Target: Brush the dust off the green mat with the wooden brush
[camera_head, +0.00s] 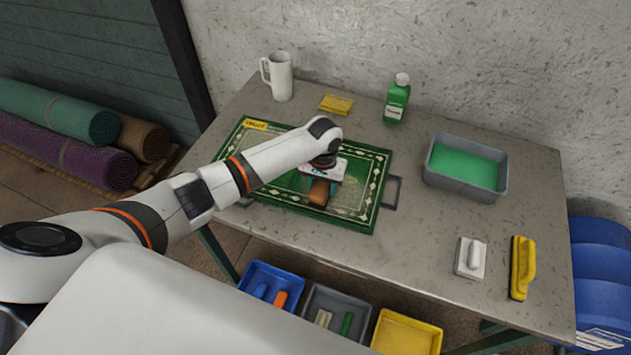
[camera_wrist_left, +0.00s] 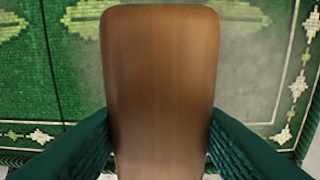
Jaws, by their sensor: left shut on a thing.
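The green mat (camera_head: 355,200) with a pale patterned border lies on the grey table. My left gripper (camera_head: 322,186) is over the middle of the mat, shut on the wooden brush (camera_head: 319,193). In the left wrist view the brush's smooth brown back (camera_wrist_left: 160,80) stands between the two dark green fingers of my left gripper (camera_wrist_left: 160,140). The brush's bristles are hidden, so I cannot tell if they touch the mat. A greyish dusty haze shows on the mat (camera_wrist_left: 245,70) beside the brush. My arm covers part of the mat in the head view. My right gripper is not in view.
A grey tub (camera_head: 440,180) of green liquid stands right of the mat. A white block brush (camera_head: 470,258) and a yellow brush (camera_head: 522,268) lie at the right. A mug (camera_head: 279,77), yellow sponge (camera_head: 336,104) and green bottle (camera_head: 397,99) stand behind.

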